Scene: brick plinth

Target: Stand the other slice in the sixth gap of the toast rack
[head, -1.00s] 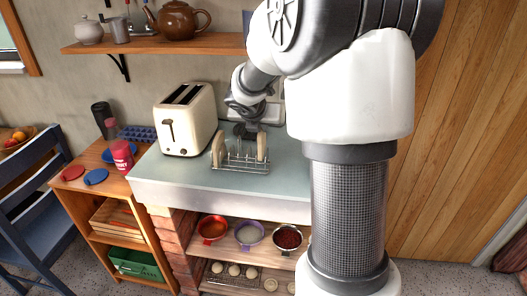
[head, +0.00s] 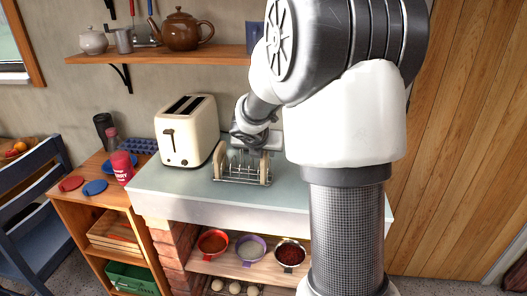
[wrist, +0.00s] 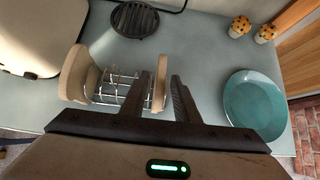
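The wire toast rack (head: 242,178) stands on the counter, right of the toaster; it also shows in the wrist view (wrist: 108,98). One slice of toast (wrist: 76,74) stands upright at the rack's left end in the wrist view. The other slice (wrist: 160,92) stands upright at the right end. It also shows at the rack's right end in the head view (head: 264,168). My gripper (wrist: 161,76) has one finger on each side of this right slice. A gap shows between the slice and the right finger. The slice's lower part is partly hidden by the fingers.
A cream toaster (head: 187,133) stands left of the rack. In the wrist view a teal plate (wrist: 254,104) lies empty to the right, two small muffin-like things (wrist: 240,26) stand behind it, and a dark round ribbed object (wrist: 134,19) lies behind the rack.

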